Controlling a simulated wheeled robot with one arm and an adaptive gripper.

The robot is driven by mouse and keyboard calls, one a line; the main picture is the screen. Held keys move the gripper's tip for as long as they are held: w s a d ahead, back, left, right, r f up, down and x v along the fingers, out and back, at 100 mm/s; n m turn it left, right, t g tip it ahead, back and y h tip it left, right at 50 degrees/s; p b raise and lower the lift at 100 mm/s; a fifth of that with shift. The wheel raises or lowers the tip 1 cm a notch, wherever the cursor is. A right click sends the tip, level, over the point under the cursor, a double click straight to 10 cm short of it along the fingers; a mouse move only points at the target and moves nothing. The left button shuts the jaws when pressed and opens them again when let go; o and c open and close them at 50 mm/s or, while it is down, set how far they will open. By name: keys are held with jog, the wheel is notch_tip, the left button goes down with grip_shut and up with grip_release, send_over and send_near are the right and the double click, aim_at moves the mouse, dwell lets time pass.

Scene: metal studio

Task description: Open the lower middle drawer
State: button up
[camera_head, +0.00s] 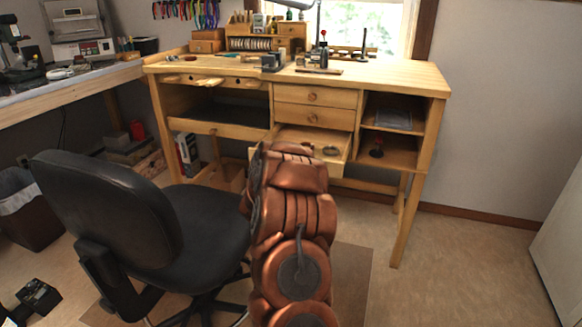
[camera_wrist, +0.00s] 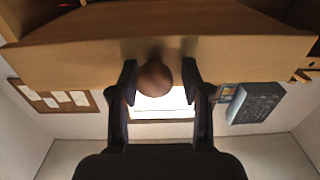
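The lower middle drawer (camera_head: 337,165) of the wooden workbench is pulled part way out, and its inside shows. Its wooden front (camera_wrist: 230,50) spans the top of the wrist view, with a round brown knob (camera_wrist: 155,77) on it. My gripper (camera_wrist: 159,80) has its two black fingers on either side of this knob. The left finger is very near or touching the knob; a small gap shows at the right finger. In the head view, my copper arm hides the gripper, the knob and part of the drawer front.
Two shut drawers (camera_head: 313,96) with round knobs sit above the open one. A black office chair (camera_head: 120,215) stands left of my arm. Open shelves (camera_head: 385,145) are at the bench's right. The floor to the right (camera_head: 450,260) is clear.

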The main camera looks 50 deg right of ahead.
jog(key=shift+o, duration=0.6)
jog(key=shift+s+d, duration=0.15)
jog(key=v, duration=1.2)
